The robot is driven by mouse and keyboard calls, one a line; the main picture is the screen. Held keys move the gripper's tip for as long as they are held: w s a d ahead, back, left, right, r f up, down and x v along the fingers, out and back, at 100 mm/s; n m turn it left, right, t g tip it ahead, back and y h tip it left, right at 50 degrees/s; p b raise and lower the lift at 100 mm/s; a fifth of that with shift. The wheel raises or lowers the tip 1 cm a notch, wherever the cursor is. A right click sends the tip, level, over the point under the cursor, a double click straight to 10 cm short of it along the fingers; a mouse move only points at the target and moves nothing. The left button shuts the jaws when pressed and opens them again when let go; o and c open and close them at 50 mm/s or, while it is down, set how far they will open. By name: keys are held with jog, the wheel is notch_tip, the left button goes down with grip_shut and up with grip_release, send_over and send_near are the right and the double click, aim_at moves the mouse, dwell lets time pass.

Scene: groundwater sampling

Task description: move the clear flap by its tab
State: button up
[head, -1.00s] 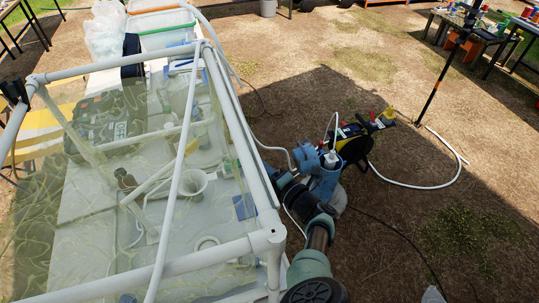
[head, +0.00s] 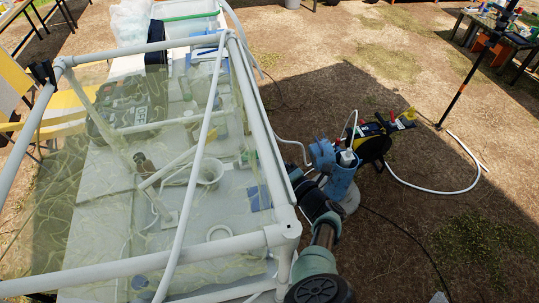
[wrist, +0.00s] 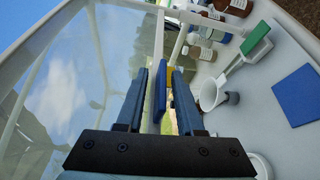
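The clear flap (wrist: 60,85) shows in the wrist view as a see-through sheet in a white frame, on the left. A blue upright piece (wrist: 160,95), which looks like the tab, stands between the fingers of my gripper (wrist: 161,98). The gripper is open, with a visible gap on the left of the blue piece; I cannot tell whether the right finger touches it. In the head view my arm is outside the right side of the white pipe frame (head: 272,170), and its fingertips are not clear there. The flap's edges cannot be made out in the head view.

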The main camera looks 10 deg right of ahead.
jog(key=shift+s+a, duration=0.1)
jog(key=shift+a, duration=0.1)
jog(key=p+v, duration=0.6)
jog(key=v, duration=0.7)
jog(key=shift+d+p, duration=0.2)
jog(key=shift+p, duration=0.1)
